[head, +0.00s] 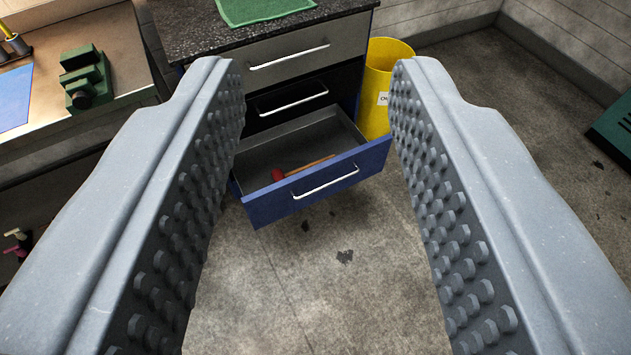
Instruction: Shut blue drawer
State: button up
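The blue drawer (281,205) is the lowest one in a cabinet (350,50) and is pulled well out. Its front is blue with a silver bar handle (325,183). Inside lies a tool with a red head and a wooden handle (310,166). My gripper (315,85) is open and empty, its two grey studded fingers spread wide to either side of the drawer in the picture. The fingers appear nearer to the camera than the drawer, and no contact shows. The left finger hides part of the drawer's left side.
Above are a black drawer (270,103) and a grey drawer (330,45), under a dark speckled top (190,35) with a green cloth (262,8). A yellow bin (378,85) stands right of the cabinet. A workbench (125,65) with a green vise (85,78) is left. Floor in front is clear.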

aim_at(289, 146)
jog(key=i, duration=0.9)
jog(key=z, duration=0.05)
